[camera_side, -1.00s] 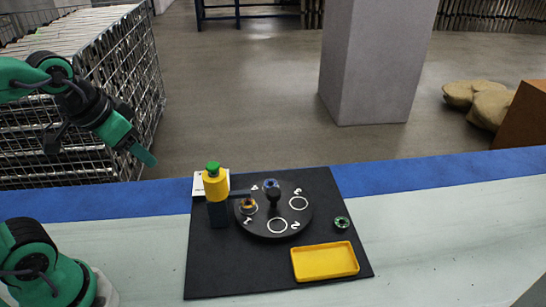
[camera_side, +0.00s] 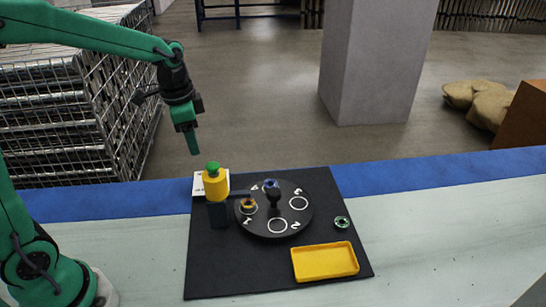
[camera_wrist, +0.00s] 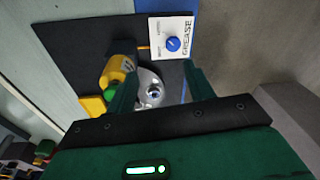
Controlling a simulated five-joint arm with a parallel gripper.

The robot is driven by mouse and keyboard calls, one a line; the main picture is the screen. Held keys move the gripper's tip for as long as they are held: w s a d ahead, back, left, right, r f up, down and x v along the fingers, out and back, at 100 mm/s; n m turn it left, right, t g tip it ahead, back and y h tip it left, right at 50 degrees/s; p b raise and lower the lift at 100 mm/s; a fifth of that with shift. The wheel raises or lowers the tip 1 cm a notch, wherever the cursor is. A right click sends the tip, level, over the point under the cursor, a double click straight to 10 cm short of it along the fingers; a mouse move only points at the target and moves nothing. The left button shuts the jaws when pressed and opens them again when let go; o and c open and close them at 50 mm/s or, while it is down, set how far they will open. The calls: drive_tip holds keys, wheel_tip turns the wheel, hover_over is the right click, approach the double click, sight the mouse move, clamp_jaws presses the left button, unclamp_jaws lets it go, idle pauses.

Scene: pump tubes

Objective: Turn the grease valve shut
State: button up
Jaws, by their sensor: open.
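The grease valve is a round blue knob (camera_wrist: 173,44) on a white plate (camera_wrist: 183,22) lettered GREASE, seen in the wrist view. Smaller lettering lies along one side of the knob; its pointer direction is too small to tell. In the side view the white plate (camera_side: 197,184) shows at the mat's back left corner, and its knob is hidden behind the yellow bottle (camera_side: 215,184) with a green cap. My gripper (camera_side: 194,148) is above and behind the bottle, pointing down. In the wrist view my gripper (camera_wrist: 159,70) is open, apart from the knob and empty.
A black turntable (camera_side: 262,226) with numbered rings and a centre post stands on the black mat (camera_side: 225,270). It carries a small brass-coloured part and a blue-topped one. A green ring (camera_side: 341,222) and an empty yellow tray (camera_side: 325,262) lie to the right. The mat's front left is clear.

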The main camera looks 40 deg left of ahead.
drive_tip(key=w+f, duration=0.1)
drive_tip(key=f, duration=0.1)
drive_tip(key=w+a+f+m+g, duration=0.1)
drive_tip(key=w+f, duration=0.1)
drive_tip(key=w+f+m, duration=0.1)
drive_tip(key=f, duration=0.1)
drive_tip(key=shift+w+a, duration=0.25)
drive_tip(key=shift+w, duration=0.1)
drive_tip(key=shift+f, duration=0.2)
drive_tip(key=shift+f, duration=3.75)
drive_tip(key=c, duration=1)
